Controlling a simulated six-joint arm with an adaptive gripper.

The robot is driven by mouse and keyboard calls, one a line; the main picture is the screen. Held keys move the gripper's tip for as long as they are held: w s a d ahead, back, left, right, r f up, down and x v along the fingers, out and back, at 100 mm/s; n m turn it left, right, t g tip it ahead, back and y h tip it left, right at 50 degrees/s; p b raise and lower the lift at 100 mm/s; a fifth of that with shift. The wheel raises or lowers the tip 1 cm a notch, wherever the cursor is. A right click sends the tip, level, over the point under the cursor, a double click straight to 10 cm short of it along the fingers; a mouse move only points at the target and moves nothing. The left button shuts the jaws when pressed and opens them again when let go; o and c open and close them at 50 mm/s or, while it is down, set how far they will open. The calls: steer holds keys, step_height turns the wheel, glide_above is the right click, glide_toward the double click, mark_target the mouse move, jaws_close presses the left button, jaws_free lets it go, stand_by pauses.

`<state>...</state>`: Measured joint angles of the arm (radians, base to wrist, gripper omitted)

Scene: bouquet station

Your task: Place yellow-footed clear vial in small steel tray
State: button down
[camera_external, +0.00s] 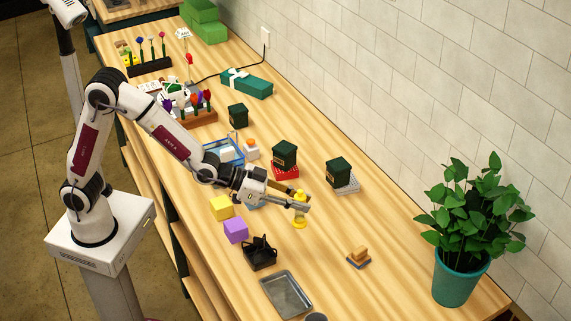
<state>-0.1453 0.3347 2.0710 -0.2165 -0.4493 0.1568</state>
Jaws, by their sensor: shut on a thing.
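My gripper (301,205) is shut on the yellow-footed clear vial (300,220), above the middle of the bench. The vial looks upright, with its yellow foot pointing down. The fingers hide part of its body, and I cannot tell whether the foot touches the bench. The small steel tray (286,295) lies near the bottom of the picture, nearer the viewer and slightly left of my gripper. It looks empty.
A black holder (260,252), a purple cube (235,230) and a yellow cube (221,207) stand left of the vial. A dark cup (316,317) stands beside the tray. Small wooden blocks (359,257) and a potted plant (462,275) are at right. Bench between vial and tray is clear.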

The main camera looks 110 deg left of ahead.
steer(key=w+d+m+h, duration=0.2)
steer(key=d+m+h, duration=0.2)
steer(key=d, duration=1.5)
steer(key=shift+r+h, duration=0.4)
steer(key=shift+s+d, duration=0.1)
step_height(320, 180, down, 6)
steer(key=shift+f, duration=0.15)
steer(key=shift+f, duration=1.85)
steer(key=shift+f, duration=0.15)
steer(key=c, duration=1.8)
jaws_free()
